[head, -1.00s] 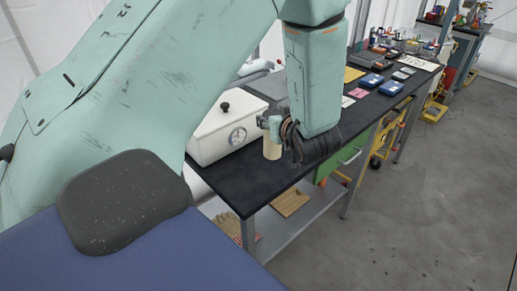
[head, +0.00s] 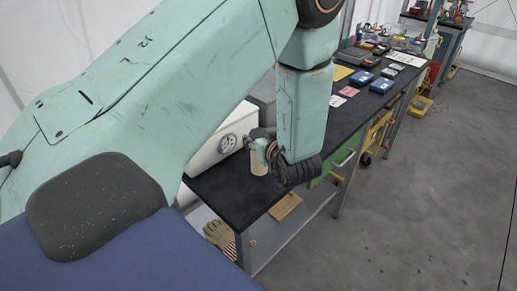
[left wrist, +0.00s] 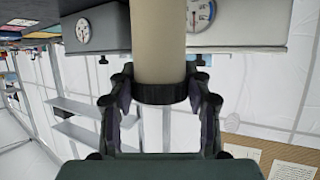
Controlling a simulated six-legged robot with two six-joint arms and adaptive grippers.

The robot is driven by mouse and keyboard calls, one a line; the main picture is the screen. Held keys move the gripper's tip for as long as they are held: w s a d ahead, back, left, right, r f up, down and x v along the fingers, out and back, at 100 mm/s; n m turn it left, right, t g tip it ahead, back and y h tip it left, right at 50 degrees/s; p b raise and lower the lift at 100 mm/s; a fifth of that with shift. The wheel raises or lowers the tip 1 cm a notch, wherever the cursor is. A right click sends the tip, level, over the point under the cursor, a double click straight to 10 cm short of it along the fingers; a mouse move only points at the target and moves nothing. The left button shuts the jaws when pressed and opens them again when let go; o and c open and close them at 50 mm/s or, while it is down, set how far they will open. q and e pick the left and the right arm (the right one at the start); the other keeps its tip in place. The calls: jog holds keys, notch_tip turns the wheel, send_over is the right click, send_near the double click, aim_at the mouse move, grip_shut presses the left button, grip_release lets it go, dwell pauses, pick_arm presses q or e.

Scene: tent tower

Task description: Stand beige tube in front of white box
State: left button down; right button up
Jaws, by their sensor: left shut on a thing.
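The beige tube (head: 258,163) is upright in my left gripper (head: 262,146), in front of the white box (head: 218,140) with its round dial. In the left wrist view the beige tube (left wrist: 158,40) runs down from the top edge to a dark band between the two fingers of my left gripper (left wrist: 160,95). The fingers are shut around it. Whether the tube's lower end touches the black table top cannot be told. My own arm hides part of the white box in the head view. My right gripper does not show.
The black table (head: 225,184) runs away to the back right. Blue boxes (head: 382,85), a pink card (head: 348,91) and other small items lie farther along it. A glove (head: 219,234) and a brown board (head: 285,206) lie on the lower shelf. Grey floor is open at right.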

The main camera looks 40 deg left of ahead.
aim_at(257, 169)
pick_arm(q)
jog(key=f, duration=0.3)
jog(key=shift+s+d+f, duration=0.1)
jog(key=shift+d+f, duration=0.05)
jog(key=shift+d, duration=0.1)
jog(key=shift+a+f, duration=0.15)
jog(key=shift+a, duration=0.1)
jog(key=c, duration=1)
grip_release()
jog(key=o, duration=0.4)
jog(key=shift+d, duration=0.2)
jog(key=shift+a, duration=0.15)
